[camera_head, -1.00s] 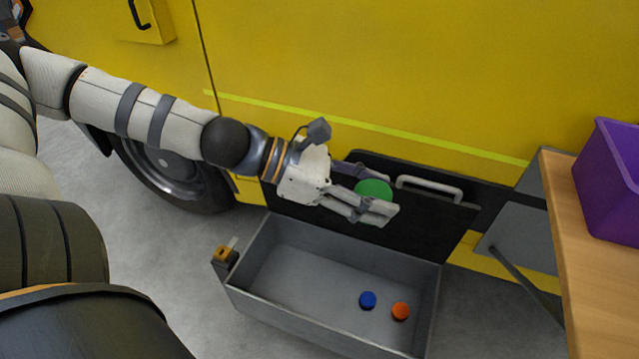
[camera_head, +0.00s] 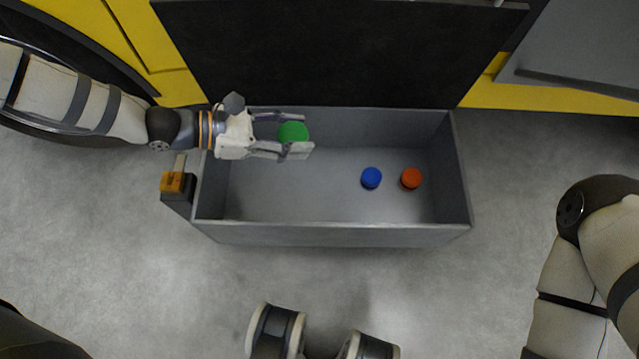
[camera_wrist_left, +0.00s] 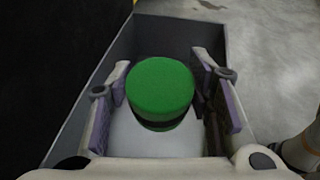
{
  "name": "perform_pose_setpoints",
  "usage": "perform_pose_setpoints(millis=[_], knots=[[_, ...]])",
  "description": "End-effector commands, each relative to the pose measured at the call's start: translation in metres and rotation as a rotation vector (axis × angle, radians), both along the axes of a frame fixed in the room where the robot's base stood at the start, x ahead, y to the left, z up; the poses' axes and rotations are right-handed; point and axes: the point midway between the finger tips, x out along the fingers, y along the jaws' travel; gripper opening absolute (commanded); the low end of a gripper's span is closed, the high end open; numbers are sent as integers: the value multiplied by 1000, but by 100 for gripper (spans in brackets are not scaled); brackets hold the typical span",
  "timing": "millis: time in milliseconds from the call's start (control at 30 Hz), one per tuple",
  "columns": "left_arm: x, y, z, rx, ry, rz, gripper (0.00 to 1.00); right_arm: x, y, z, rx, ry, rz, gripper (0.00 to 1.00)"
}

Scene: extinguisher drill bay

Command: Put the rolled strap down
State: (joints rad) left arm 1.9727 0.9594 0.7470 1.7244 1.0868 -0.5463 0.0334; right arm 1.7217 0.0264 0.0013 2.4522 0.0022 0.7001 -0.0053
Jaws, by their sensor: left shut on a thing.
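My left gripper (camera_head: 292,132) is shut on a green rolled strap (camera_head: 293,131). It holds the strap above the left part of an open grey bin (camera_head: 330,228), near its back wall. In the left wrist view the green roll (camera_wrist_left: 160,88) sits between the two fingers, its round top facing the camera. A gap to the bin floor seems to show, but its height is hard to tell. A blue roll (camera_head: 371,178) and an orange-red roll (camera_head: 411,178) lie on the bin floor, right of the middle. My right gripper is not in view.
A black raised lid (camera_head: 340,55) stands behind the bin. A latch with an orange part (camera_head: 177,184) is on the bin's left side. The bin floor is bare at left and centre. Grey concrete floor (camera_head: 110,230) lies around it.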

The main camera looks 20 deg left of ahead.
Motion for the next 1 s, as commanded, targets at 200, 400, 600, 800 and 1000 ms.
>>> perform_pose_setpoints(millis=[200,400,600,800,1000], knots=[[48,-51,-138,-1,16,-2,11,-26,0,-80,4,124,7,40],[76,-84,-192,-2,7,12,11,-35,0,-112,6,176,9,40],[84,-93,-212,-1,2,17,11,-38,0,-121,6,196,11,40],[84,-93,-254,0,3,17,11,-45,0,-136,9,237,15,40],[83,-93,-292,1,4,17,11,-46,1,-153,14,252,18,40]])
